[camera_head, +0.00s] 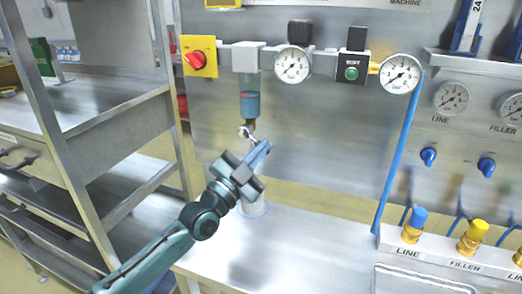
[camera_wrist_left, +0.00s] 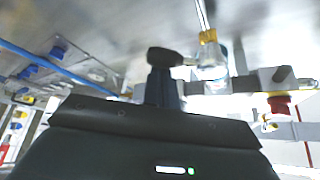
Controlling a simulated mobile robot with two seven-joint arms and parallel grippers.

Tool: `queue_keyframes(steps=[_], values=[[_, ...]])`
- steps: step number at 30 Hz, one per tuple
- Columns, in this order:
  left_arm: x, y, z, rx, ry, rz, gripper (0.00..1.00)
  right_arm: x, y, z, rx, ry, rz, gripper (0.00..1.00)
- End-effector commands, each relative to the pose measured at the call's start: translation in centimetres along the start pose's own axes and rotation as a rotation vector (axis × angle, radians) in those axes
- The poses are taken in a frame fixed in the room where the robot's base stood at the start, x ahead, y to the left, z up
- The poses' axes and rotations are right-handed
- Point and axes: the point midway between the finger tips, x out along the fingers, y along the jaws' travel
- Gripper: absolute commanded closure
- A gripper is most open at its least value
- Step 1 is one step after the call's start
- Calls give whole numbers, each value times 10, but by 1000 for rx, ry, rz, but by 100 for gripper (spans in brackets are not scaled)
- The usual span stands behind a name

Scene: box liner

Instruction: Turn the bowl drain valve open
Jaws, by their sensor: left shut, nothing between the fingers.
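The filter bowl (camera_head: 249,104) is a clear cup with blue inside, hanging below a grey block on the steel panel. Its drain valve (camera_head: 246,131) is a small piece with a pale lever and a brass part at the bowl's lower end. My left gripper (camera_head: 262,152) is shut and empty, just below and slightly right of the valve. I cannot tell whether its fingertips touch the valve. In the left wrist view the bowl (camera_wrist_left: 213,73) appears upside down and blurred, with brass (camera_wrist_left: 208,40) above it. My right gripper is not in view.
A pale container (camera_head: 253,208) stands on the bench behind my gripper. A red knob on a yellow plate (camera_head: 199,58), gauges (camera_head: 293,64) and a green-button valve (camera_head: 351,72) line the panel. A blue hose (camera_head: 399,150) runs down at right. The bench between is clear.

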Motion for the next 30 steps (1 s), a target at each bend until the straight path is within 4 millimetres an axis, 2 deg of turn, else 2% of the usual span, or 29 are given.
queue_keyframes(steps=[16, 30], values=[[-4, 1, 8, 128, 0, 75, 100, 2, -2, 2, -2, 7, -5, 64], [-15, -4, 26, 482, -1, 281, 100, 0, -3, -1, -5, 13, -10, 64]])
